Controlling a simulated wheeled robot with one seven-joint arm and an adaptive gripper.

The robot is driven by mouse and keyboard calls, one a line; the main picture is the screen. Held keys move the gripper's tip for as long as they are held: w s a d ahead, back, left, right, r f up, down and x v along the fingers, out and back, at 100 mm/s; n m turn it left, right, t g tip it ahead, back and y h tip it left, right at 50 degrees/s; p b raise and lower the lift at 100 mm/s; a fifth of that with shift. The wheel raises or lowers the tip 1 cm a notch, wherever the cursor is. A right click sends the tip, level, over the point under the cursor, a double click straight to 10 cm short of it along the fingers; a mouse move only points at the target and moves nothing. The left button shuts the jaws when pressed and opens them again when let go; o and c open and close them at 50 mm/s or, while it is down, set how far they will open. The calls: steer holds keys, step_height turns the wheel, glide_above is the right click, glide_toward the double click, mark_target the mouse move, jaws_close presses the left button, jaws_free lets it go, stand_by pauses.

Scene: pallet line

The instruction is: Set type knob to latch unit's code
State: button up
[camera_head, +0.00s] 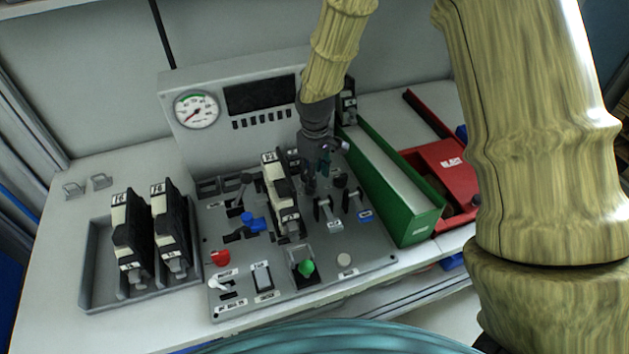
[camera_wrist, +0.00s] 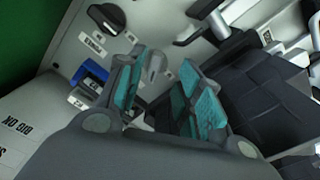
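My gripper (camera_head: 312,185) is over the back right of the grey control panel (camera_head: 335,265). In the wrist view its teal-padded fingers (camera_wrist: 162,68) stand apart. A small grey knob or lever (camera_wrist: 155,66) shows between and beyond the fingertips; contact cannot be told. A black knob with a pale pointer (camera_wrist: 106,18) is beyond the fingers, beside a small label. I cannot tell which is the type knob. A black and cream unit (camera_head: 279,190) stands in the panel's middle, left of my gripper. Its code label is too small to read surely.
Two similar units (camera_head: 128,235) (camera_head: 170,225) stand in a grey tray (camera_head: 97,262) at left. A long green box (camera_head: 415,226) and a red bin (camera_head: 455,168) are at right. A gauge (camera_head: 197,110) is behind.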

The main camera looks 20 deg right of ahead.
steer(key=w+f, duration=0.2)
steer(key=f, duration=0.1)
steer(key=shift+a+f, duration=0.1)
steer(key=shift+f, duration=0.2)
steer(key=shift+f+p, duration=0.35)
steer(key=shift+p, duration=0.05)
steer(key=shift+s+f, duration=0.35)
steer(key=shift+s, duration=0.45)
steer(key=shift+w+f, duration=0.55)
steer(key=shift+f, duration=0.1)
steer(key=shift+s+r, duration=0.2)
steer(key=shift+s, duration=0.05)
jaws_close()
